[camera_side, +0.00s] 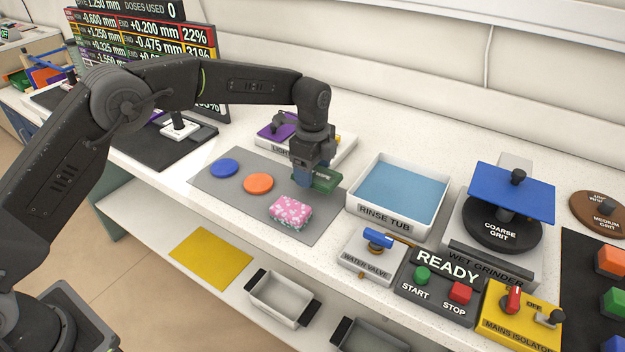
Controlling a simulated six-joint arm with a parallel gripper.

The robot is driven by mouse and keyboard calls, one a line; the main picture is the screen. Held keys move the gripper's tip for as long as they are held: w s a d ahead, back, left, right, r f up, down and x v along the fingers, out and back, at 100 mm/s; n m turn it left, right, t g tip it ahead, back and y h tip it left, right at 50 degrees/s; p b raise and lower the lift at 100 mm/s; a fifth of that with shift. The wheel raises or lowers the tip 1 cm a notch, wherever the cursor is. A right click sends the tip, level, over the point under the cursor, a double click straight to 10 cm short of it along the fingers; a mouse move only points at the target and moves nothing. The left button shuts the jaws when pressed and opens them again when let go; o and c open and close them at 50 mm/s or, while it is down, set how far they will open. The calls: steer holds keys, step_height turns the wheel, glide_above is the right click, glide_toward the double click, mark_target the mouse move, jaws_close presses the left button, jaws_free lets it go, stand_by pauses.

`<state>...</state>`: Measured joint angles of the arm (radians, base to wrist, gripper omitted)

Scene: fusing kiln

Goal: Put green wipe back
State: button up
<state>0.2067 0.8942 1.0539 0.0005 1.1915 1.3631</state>
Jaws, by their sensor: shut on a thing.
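My gripper (303,182) is over the right part of the grey mat (212,183), pointing down. It is shut on the green wipe (327,181), a small dark green piece that sticks out to the right of the fingers. The fingers hide part of it. I cannot tell whether the wipe touches the mat or is held just above it.
A blue disc (224,168), an orange disc (258,184) and a pink patterned sponge (290,212) lie on the mat. The rinse tub (437,222) stands close on the right. A purple-topped light unit (343,150) is behind. The mat's front left is bare.

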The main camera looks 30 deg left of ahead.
mark_target(312, 190)
steer(key=shift+f, duration=1.7)
steer(key=shift+f, duration=0.15)
steer(key=o, duration=0.9)
steer(key=shift+c, duration=0.2)
step_height(312, 190, up, 12)
steer(key=shift+r, duration=0.2)
